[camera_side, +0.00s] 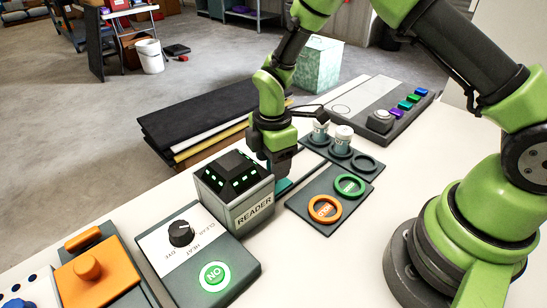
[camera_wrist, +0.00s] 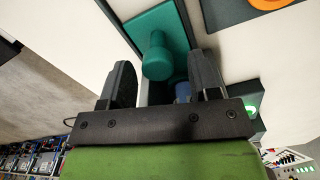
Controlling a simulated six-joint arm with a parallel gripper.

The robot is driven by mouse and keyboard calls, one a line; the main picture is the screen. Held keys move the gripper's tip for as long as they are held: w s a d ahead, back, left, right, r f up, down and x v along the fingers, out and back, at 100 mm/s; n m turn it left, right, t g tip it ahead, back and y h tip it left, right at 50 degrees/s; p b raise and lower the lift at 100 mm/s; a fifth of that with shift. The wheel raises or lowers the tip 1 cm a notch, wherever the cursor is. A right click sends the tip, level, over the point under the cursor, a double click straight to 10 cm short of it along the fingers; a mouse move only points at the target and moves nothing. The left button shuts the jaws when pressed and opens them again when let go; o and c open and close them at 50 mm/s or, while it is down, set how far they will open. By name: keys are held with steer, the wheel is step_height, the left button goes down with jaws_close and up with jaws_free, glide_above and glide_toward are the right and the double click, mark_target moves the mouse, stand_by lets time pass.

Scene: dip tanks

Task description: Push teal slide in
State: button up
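The teal slide (camera_wrist: 170,22) is a flat teal plate with a rounded upright knob (camera_wrist: 157,58) in the wrist view. In the side view a small part of the slide (camera_side: 284,186) shows low beside the right side of the grey reader (camera_side: 233,195); the rest is hidden behind the reader and my gripper. I cannot tell how far it sits inside the reader. My gripper (camera_wrist: 163,70) has its two dark fingers apart, one on each side of the knob, with gaps visible. In the side view my gripper (camera_side: 281,172) points down just behind the reader.
A dark board with an orange ring (camera_side: 325,209) and a green ring (camera_side: 350,186) lies right of the reader. A rack with white-capped jars (camera_side: 343,138) stands behind it. White table shows at the front right.

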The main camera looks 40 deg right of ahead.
steer(key=shift+r, duration=0.1)
step_height(320, 180, up, 10)
stand_by(0.4)
steer(key=s+d+r+m+t, duration=0.1)
steer(key=s+r+m, duration=0.1)
steer(key=r+m, duration=0.15)
steer(key=s+r+m+t, duration=0.1)
steer(key=s+r+m, duration=0.1)
steer(key=r, duration=0.3)
steer(key=s+r+m+t+y, duration=0.1)
steer(key=s+r+m+t, duration=0.1)
steer(key=s+m, duration=0.5)
steer(key=s+d+r+m+t+y, duration=0.1)
steer(key=s+r+m+t, duration=0.2)
steer(key=s+r+m, duration=0.2)
steer(key=s+m, duration=0.1)
steer(key=s, duration=0.2)
steer(key=shift+s+r+m, duration=0.25)
steer(key=shift+s+m, duration=0.1)
